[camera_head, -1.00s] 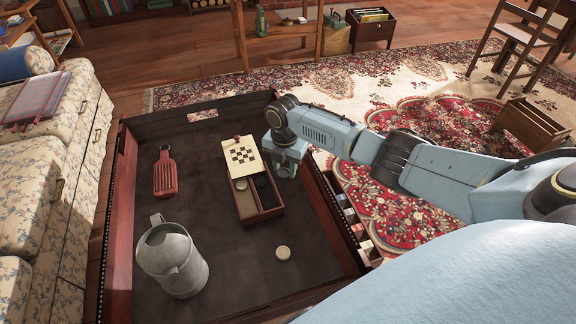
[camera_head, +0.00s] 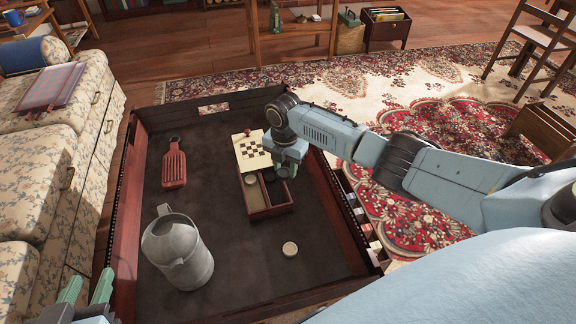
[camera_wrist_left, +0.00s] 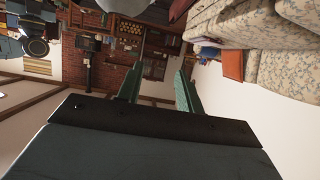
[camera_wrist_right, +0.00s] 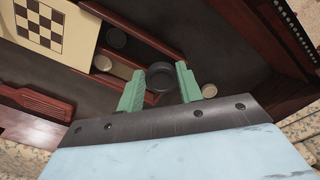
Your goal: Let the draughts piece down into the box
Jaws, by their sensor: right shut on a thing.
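The black draughts piece (camera_wrist_right: 160,76) is held between the fingertips of my right gripper (camera_wrist_right: 158,88), which is shut on it. In the head view the right gripper (camera_head: 285,170) is over the right side of the open box (camera_head: 268,213), partly covering it. The box is reddish wood with a divider, and its checkerboard lid (camera_head: 253,150) is slid toward the far end. A pale disc (camera_head: 249,179) lies inside. I cannot tell how high the piece is above the box floor. My left gripper (camera_head: 88,290) is open and empty at the lower left, away from the box.
The box stands in a dark-floored, wooden-walled table tray (camera_head: 220,265). A loose pale disc (camera_head: 290,249) lies near the box. A grey metal jug (camera_head: 180,252) and a red slotted paddle (camera_head: 174,167) are to the left. Floor between them is clear.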

